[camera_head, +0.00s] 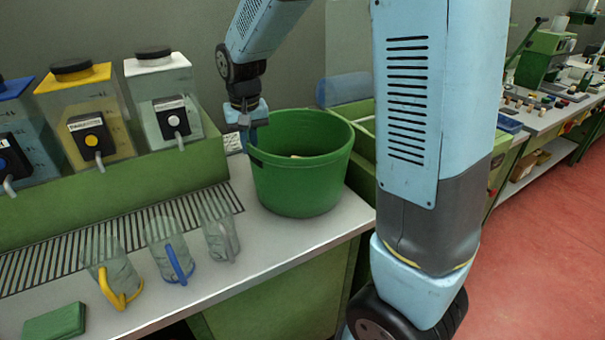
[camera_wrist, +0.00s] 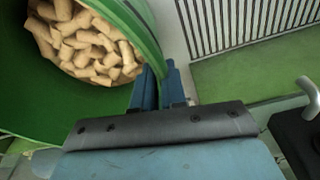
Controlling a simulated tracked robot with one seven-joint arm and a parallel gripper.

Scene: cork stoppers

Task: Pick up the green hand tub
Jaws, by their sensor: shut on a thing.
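The green hand tub (camera_head: 300,183) is a round, open tub standing on the light worktop. In the wrist view its green wall (camera_wrist: 146,35) and the cork stoppers (camera_wrist: 88,45) inside it show at the upper left. My gripper (camera_head: 252,145) is at the tub's left rim in the head view, pointing down. Its two blue fingers show in the wrist view (camera_wrist: 158,85), close together and shut on the tub's rim. The tub looks upright. Its far outer side is hidden.
Several dispensers with yellow, white and blue tops (camera_head: 75,110) stand on a green ledge at the left. Clear jugs with coloured handles (camera_head: 170,250) stand on the worktop in front of a slatted drain (camera_head: 110,238). A green block (camera_head: 55,322) lies near the front.

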